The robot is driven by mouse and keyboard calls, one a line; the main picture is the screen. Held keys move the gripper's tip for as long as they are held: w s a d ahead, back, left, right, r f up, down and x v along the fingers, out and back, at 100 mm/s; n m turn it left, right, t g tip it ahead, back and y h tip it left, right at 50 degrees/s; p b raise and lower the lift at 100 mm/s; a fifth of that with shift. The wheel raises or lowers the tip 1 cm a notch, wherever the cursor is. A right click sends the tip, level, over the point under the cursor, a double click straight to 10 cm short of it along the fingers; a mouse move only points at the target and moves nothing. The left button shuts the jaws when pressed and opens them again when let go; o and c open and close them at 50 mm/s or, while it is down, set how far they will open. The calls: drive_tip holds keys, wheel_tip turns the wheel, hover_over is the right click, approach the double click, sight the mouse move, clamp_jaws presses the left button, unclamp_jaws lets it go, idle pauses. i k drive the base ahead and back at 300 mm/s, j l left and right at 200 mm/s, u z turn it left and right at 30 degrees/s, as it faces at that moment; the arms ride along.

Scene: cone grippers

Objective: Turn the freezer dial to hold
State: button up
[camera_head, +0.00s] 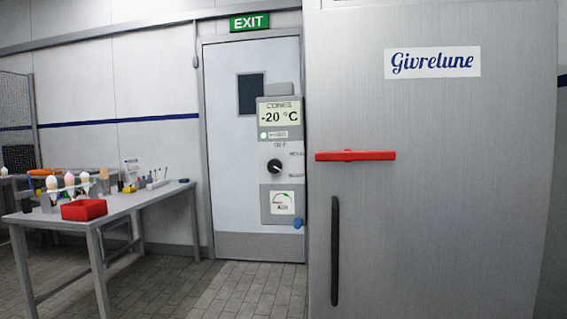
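The freezer dial (274,166) is a round black knob on a grey control panel (279,204), left of the big steel cabinet. Small labels stand above it and to its right; the upper right one may read HOLD, but they are too blurred to be sure. A gauge (282,203) sits below the dial. My gripper is not in view.
The steel cabinet (440,220) fills the right side, with a red bar (355,155) and a black upright handle (335,250). A table (130,203) with cones and a red tray (84,209) stands at left. The tiled floor (235,290) between is clear.

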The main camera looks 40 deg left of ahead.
sight(274, 165)
drive_tip(key=u, duration=1.05)
